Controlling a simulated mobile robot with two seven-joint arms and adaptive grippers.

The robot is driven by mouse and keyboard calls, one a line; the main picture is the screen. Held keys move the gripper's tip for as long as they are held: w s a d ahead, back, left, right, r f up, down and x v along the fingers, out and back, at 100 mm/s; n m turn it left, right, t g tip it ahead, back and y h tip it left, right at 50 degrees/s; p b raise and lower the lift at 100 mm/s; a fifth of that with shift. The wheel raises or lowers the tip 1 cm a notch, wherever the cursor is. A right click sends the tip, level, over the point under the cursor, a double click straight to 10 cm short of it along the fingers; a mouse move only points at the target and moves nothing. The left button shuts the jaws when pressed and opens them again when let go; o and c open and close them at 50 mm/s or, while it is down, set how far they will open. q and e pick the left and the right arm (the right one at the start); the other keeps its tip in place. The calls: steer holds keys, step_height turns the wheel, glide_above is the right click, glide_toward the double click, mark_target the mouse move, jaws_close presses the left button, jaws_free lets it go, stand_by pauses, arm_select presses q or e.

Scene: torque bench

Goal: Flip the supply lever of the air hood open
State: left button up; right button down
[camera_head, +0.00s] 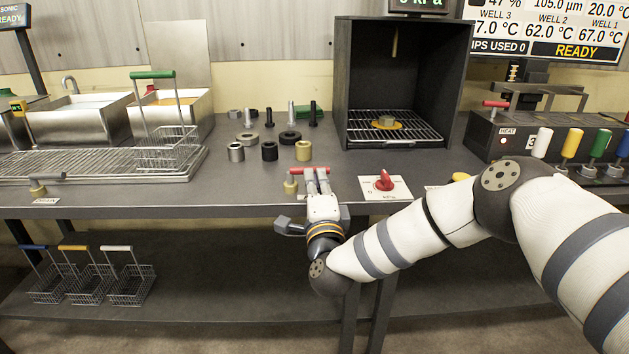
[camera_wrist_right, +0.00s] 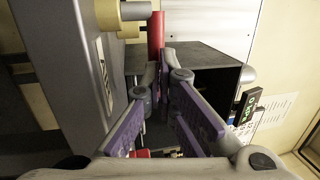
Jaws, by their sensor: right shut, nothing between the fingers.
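The supply lever (camera_head: 299,171) has a red handle lying sideways on a brass valve (camera_head: 290,187) at the bench's front edge. The air hood (camera_head: 343,80) is a black open box behind it, with a wire grate inside. My right gripper (camera_head: 317,178) is shut and empty, in front of the handle's right part; I cannot tell whether it touches. In the right wrist view, the red handle (camera_wrist_right: 156,35) lies just beyond the fingertips (camera_wrist_right: 160,78), beside the brass valve (camera_wrist_right: 130,12). My left gripper is not in view.
A red dial (camera_head: 384,181) on a white plate sits right of the lever. Several bolts, nuts and rings stand on the bench (camera_head: 250,185) behind. Another valve (camera_head: 38,187) is at the far left front. A heater block (camera_head: 485,135) with coloured handles stands at right.

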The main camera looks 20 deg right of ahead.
steer(key=shift+w+d+n+y, duration=0.2)
steer(key=shift+n+y, duration=0.2)
steer(key=shift+y, duration=0.3)
steer(key=shift+w+d+n+y, duration=0.2)
steer(key=shift+n+y, duration=0.2)
steer(key=shift+y, duration=0.3)
steer(key=y, duration=0.1)
steer(key=n+y+b, duration=0.1)
steer(key=y, duration=0.1)
steer(key=shift+w+d+f+n+b, duration=0.15)
steer(key=shift+w+d+n+b, duration=0.15)
steer(key=shift+n, duration=0.1)
steer(key=shift+w+y, duration=0.15)
steer(key=shift+y, duration=0.25)
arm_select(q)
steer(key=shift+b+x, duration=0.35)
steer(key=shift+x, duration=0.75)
arm_select(e)
steer(key=shift+w+d, duration=0.1)
steer(key=shift+w, duration=0.1)
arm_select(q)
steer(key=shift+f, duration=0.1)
arm_select(e)
steer(key=shift+w, duration=0.1)
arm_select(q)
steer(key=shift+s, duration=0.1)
